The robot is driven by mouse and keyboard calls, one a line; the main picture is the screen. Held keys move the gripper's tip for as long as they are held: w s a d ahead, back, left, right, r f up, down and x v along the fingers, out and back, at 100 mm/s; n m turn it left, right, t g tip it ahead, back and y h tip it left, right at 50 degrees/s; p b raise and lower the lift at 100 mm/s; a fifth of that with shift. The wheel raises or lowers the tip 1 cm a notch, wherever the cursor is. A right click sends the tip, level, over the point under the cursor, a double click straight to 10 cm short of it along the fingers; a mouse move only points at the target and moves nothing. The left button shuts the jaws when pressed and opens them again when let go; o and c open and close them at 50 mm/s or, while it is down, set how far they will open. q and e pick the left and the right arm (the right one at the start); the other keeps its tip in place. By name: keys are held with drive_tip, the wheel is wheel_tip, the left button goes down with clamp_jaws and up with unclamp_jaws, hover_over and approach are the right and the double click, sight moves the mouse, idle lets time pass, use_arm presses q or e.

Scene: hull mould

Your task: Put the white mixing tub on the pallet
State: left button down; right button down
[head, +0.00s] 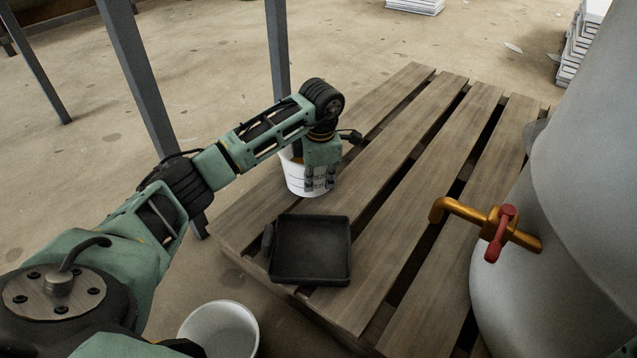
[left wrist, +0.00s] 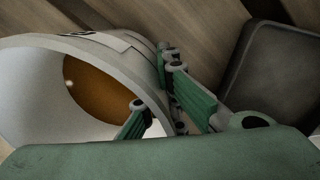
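A white tub (head: 297,179) with a label and an orange-brown content stands upright at the left side of the wooden pallet (head: 385,255). It also shows large in the left wrist view (left wrist: 30,100), with its brown inside. My left gripper (head: 319,178) is at the tub's near wall. In the left wrist view (left wrist: 158,85) two fingers are outside the rim and one is on the inner side, with a gap between them. It looks open around the wall. Whether the tub's base fully touches the boards is hard to tell. My right gripper is not in view.
A black tray (head: 311,250) lies on the pallet in front of the tub. A second white bucket (head: 219,331) stands at the bottom. A grey tank with an orange tap (head: 490,224) stands at the right. Grey table legs (head: 139,80) rise left. The pallet's middle boards are bare.

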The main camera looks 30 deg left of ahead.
use_arm(q)
drive_tip(key=shift+f, duration=0.15)
drive_tip(key=c, duration=2)
unclamp_jaws()
